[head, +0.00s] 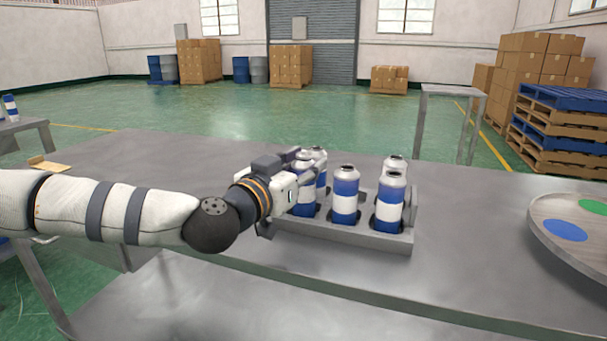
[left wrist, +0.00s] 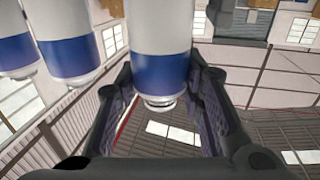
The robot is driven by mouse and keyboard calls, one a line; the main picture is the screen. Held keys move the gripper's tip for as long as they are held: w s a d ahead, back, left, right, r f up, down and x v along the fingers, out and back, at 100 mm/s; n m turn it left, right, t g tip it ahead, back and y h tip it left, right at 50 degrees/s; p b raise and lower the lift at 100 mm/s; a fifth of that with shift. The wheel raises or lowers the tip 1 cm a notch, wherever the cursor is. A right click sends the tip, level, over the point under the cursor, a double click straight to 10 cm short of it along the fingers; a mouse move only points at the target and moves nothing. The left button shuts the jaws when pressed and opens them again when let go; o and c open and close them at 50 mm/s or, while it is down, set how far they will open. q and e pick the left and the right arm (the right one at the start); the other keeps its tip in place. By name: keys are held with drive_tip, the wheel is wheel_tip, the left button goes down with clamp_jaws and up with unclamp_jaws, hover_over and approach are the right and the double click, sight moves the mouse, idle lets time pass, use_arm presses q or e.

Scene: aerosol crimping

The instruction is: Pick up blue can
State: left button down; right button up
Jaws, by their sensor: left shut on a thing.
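Several blue-and-white cans stand upright in a grey tray (head: 350,237) on the table. My left gripper (head: 308,174) reaches in from the left at the tray's left side. It is shut on a blue can (head: 304,203), whose upper part is partly hidden by the gripper. In the left wrist view, this held can (left wrist: 160,70) sits between the two fingers. Another can (head: 321,180) stands just behind it. A front middle can (head: 345,196) and a front right can (head: 389,203) are free of the gripper. My right gripper is not in view.
A round turntable (head: 545,210) with blue and green discs is at the right edge. The grey table (head: 470,225) is bare between tray and turntable. A small piece of cardboard (head: 48,165) lies at the far left. Pallets and boxes stand far behind.

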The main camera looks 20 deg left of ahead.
sight(303, 151)
use_arm(q)
wheel_tip(303, 151, up, 3)
drive_tip(key=shift+r, duration=0.1)
drive_tip(key=s+d+r+p, duration=0.4)
drive_tip(key=s+d+r, duration=0.4)
drive_tip(key=s, duration=0.3)
drive_tip(key=shift+s+d+r, duration=0.15)
drive_tip(key=shift+s+r, duration=0.1)
drive_tip(key=shift+r, duration=0.35)
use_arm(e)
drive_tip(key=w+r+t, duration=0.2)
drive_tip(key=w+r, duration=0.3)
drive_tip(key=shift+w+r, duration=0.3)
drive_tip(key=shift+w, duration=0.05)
